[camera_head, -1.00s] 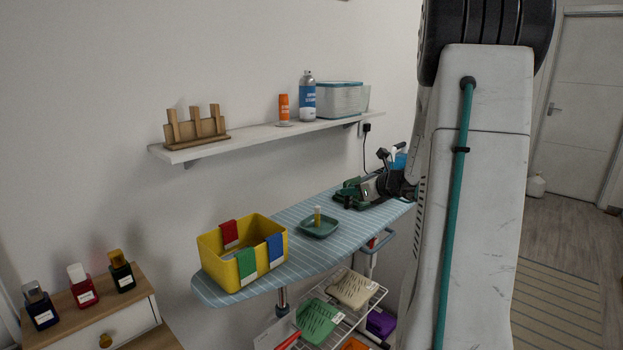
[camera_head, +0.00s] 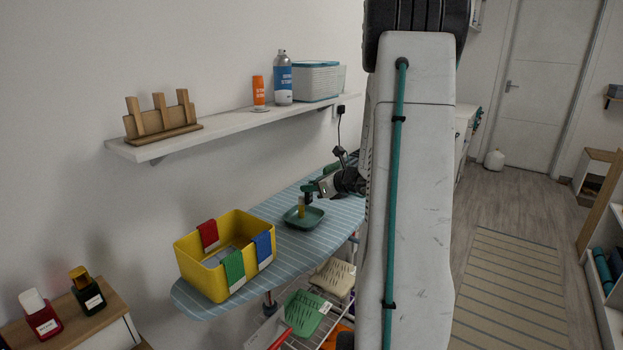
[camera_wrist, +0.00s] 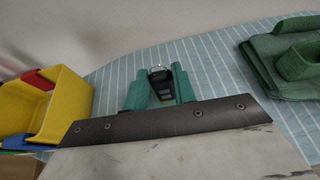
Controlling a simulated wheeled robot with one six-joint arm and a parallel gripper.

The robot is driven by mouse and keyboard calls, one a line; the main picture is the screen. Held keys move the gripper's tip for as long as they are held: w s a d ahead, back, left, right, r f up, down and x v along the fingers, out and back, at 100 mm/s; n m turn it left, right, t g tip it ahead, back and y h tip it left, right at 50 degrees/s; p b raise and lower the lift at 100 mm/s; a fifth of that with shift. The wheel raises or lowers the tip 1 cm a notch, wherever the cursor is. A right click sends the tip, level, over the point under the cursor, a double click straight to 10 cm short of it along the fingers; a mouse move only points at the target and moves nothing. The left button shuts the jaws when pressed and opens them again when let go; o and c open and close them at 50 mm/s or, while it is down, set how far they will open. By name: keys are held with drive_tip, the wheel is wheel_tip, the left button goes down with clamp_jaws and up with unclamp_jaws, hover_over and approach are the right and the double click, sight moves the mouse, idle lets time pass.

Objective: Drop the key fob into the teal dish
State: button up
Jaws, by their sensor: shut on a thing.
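The dark key fob (camera_wrist: 161,86) with a metal ring is held between the green fingers of my gripper (camera_wrist: 160,92) in the wrist view. In the head view my gripper (camera_head: 308,192) is over the ironing board, just behind and slightly above the teal dish; whether it is directly over the dish I cannot tell. I cannot make out the dish in the wrist view, nor the fob clearly in the head view.
A yellow bin (camera_head: 203,282) with coloured cloths stands left of the dish; it also shows in the wrist view (camera_wrist: 75,98). A green folded item (camera_wrist: 272,68) lies to the right. A wall shelf (camera_head: 225,127) holding several items runs above the board (camera_head: 280,262).

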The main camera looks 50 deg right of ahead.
drive_tip(key=shift+f, duration=0.25)
drive_tip(key=o, duration=1)
drive_tip(key=shift+s, duration=0.1)
drive_tip(key=v, duration=0.7)
drive_tip(key=shift+s+r, duration=0.2)
drive_tip(key=shift+s, duration=0.1)
